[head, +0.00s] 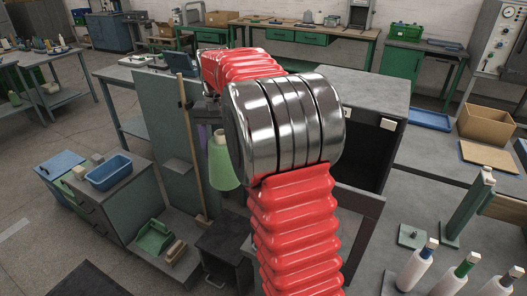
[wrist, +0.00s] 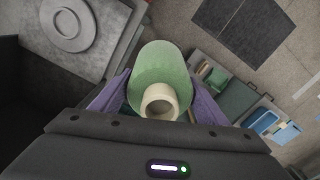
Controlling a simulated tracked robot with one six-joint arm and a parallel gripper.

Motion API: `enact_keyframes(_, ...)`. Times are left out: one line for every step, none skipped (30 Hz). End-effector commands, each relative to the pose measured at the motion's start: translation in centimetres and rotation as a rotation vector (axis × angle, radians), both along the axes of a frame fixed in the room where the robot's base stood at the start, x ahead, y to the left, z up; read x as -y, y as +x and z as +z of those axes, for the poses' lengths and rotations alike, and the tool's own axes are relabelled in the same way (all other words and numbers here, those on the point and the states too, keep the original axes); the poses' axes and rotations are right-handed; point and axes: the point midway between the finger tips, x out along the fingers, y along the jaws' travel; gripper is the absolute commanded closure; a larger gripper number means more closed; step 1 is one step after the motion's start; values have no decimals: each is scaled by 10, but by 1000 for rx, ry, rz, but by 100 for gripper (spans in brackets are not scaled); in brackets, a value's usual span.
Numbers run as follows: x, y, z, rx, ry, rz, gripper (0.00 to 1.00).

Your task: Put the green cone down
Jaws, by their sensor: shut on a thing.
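The green cone (wrist: 163,65) is held between the purple fingers of my gripper (wrist: 159,80), with its cream tube end facing the wrist camera. In the head view the green cone (head: 221,166) hangs upright, partly covered by my red-sleeved arm. A purple finger shows just left of it. The cone appears clear of the floor. What lies straight under it is hidden in the wrist view.
A grey plate with a raised ring (wrist: 72,22) shows at the upper left of the wrist view. In the head view, a wooden pole (head: 190,150) stands close left of the cone. A blue tray (head: 109,172) sits on a cabinet further left.

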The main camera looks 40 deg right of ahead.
Motion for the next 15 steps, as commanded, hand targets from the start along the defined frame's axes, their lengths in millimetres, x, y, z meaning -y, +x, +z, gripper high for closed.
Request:
enact_keyframes(-19, 13, 0, 0, 0, 49, 59)
enact_keyframes(-29, 19, 0, 0, 0, 76, 59)
enact_keyframes(-43, 27, 0, 0, 0, 110, 59)
enact_keyframes(-53, 33, -1, -1, 1, 136, 59)
enact_keyframes(-64, 39, -1, 0, 0, 162, 59)
enact_keyframes(-78, 46, -1, 1, -1, 198, 59)
enact_keyframes(-89, 52, -1, 1, -1, 223, 59)
enact_keyframes(-100, 57, -1, 1, -1, 249, 59)
enact_keyframes(-115, 62, -1, 0, 0, 283, 59)
enact_keyframes(-125, 67, -1, 0, 0, 308, 59)
enact_keyframes(-136, 70, -2, 0, 0, 332, 59)
enact_keyframes(-149, 75, -2, 0, 0, 361, 59)
enact_keyframes(-157, 78, -2, 1, -1, 379, 59)
enact_keyframes(-165, 80, -2, 1, -1, 397, 59)
enact_keyframes(-174, 82, -3, 1, -1, 417, 59)
